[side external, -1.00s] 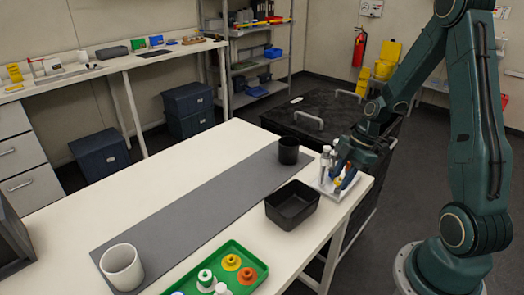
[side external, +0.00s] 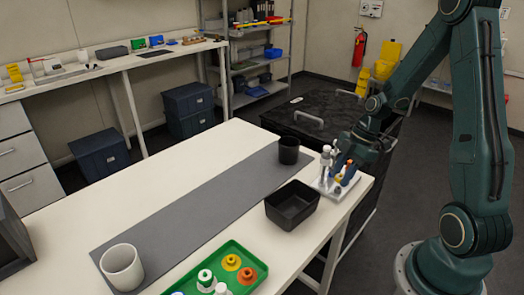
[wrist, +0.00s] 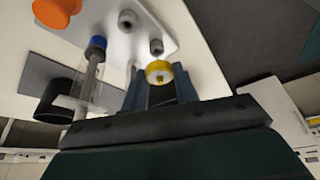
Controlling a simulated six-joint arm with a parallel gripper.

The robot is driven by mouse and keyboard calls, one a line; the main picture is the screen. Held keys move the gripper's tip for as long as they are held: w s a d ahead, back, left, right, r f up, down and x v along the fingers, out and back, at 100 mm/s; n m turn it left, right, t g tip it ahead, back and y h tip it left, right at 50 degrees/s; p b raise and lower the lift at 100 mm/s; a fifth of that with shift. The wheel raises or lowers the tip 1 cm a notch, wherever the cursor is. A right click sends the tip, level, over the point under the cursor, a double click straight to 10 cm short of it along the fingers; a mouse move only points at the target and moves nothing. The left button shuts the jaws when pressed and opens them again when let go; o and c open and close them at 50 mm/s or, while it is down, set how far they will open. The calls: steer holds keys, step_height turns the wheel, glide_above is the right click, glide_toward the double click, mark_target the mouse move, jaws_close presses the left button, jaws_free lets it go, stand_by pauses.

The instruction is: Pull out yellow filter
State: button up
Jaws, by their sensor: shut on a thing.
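The yellow filter (wrist: 159,71) sits between the two blue fingers of my gripper (wrist: 160,84) in the wrist view, and the fingers are shut on it. In the side view my gripper (side external: 337,174) is over the white rack (side external: 342,191) at the table's right end, with a bit of yellow showing at the fingers. In the wrist view the white rack (wrist: 150,28) lies beyond the filter, with grey sockets (wrist: 156,47) on it. I cannot tell whether the filter still touches a socket.
A clear vessel with a blue cap (wrist: 95,45) and an orange-capped part (wrist: 57,8) stand close to my gripper. A black cup (side external: 288,150) and a black bin (side external: 292,205) are nearby. A green tray (side external: 208,260) holds coloured parts. The white table's middle is mostly clear.

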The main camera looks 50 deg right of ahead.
steer(key=shift+r, duration=0.15)
steer(key=shift+r, duration=1.35)
